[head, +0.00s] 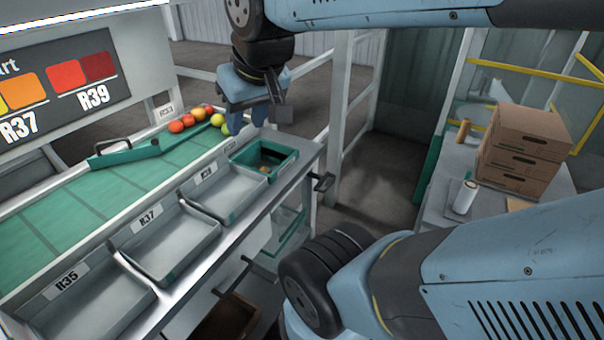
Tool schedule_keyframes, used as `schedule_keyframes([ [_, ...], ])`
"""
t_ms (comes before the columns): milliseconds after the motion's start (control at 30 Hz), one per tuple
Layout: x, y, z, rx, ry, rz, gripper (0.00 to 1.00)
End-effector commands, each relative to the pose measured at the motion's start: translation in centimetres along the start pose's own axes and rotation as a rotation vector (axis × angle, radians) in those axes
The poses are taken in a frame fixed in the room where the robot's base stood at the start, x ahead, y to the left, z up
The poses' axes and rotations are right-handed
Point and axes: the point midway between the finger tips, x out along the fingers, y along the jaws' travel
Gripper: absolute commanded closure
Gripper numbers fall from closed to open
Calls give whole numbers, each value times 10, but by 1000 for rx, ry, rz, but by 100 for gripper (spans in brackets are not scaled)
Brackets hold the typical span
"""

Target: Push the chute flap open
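A green-framed chute opening (288,163) is set in the right end of the sorting bench. Its inside is dark, with some small brownish bits low down. I cannot clearly make out the flap or whether it is open. My gripper (256,122) hangs from the arm above the bench, up and left of the opening in the picture, near the tomatoes. It points downward and appears apart from the green frame. The finger gap is not clear from this side, and I see nothing held.
Red, orange and yellow-green tomatoes (189,121) lie at the belt's far end. A green diverter bar (125,154) crosses the belt (85,195). Grey trays (172,245) line the bench. Cardboard boxes (522,150) and a white roll (465,197) stand on the right table.

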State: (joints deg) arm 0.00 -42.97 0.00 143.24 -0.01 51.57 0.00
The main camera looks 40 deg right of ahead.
Motion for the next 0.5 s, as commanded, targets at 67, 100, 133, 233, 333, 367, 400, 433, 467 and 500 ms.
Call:
schedule_keyframes([
  [67,0,0,0,0,0,0,62],
  [100,0,0,0,0,0,0,62],
  [133,0,0,0,0,0,0,62],
  [233,0,0,0,0,0,0,62],
  [333,1,1,-1,3,-9,-1,62],
  [367,2,2,-2,5,-16,-1,62],
  [400,5,3,-3,10,-29,-3,62],
  [433,7,4,-4,15,-43,-5,62],
  [467,10,6,-6,20,-58,-6,62],
  [500,14,12,-8,27,-84,-11,62],
])
